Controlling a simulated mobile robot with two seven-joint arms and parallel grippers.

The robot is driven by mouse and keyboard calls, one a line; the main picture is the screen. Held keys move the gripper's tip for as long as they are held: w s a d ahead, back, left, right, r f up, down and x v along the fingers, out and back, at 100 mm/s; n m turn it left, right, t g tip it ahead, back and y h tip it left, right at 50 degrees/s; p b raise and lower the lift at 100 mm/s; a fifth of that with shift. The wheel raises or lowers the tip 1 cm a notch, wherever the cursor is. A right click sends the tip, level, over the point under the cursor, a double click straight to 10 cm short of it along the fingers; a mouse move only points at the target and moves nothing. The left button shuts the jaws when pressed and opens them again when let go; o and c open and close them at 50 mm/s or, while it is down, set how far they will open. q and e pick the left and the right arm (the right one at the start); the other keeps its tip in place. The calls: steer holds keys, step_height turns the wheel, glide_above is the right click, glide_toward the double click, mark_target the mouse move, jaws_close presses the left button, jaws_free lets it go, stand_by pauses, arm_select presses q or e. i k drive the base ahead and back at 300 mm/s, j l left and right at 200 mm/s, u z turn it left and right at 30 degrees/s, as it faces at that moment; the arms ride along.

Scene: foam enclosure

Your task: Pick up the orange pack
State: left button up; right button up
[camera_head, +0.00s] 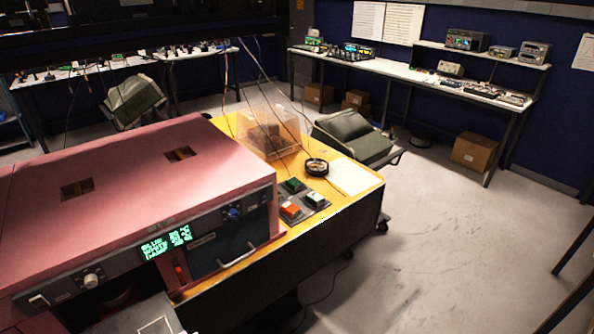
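A small orange-red square piece (291,211) sits on a dark base on the yellow tabletop (349,208), near its front edge. It is the only clearly orange item on this table, but it is too small to tell whether it is a pack or a button. Neither of my grippers is in view.
A pink machine (150,165) with a green display fills the left. A clear box (268,132), a black ring-shaped item (316,167) and a white sheet (347,177) share the yellow table. The floor at right (450,240) is clear.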

mark_target(288, 208)
steer(key=i+l+u, duration=0.2)
steer(key=i+u, duration=0.15)
steer(key=i+l+u, duration=0.55)
steer(key=l+u, duration=0.2)
steer(key=i+l+u, duration=0.2)
steer(key=l+u, duration=0.2)
steer(key=i+l+u, duration=0.15)
steer(key=l+u, duration=0.2)
steer(key=l, duration=0.15)
steer(key=l+u, duration=0.4)
steer(key=l, duration=0.15)
steer(key=l+u, duration=0.35)
steer(key=l, duration=0.2)
steer(key=l+u, duration=0.4)
steer(key=l, duration=0.15)
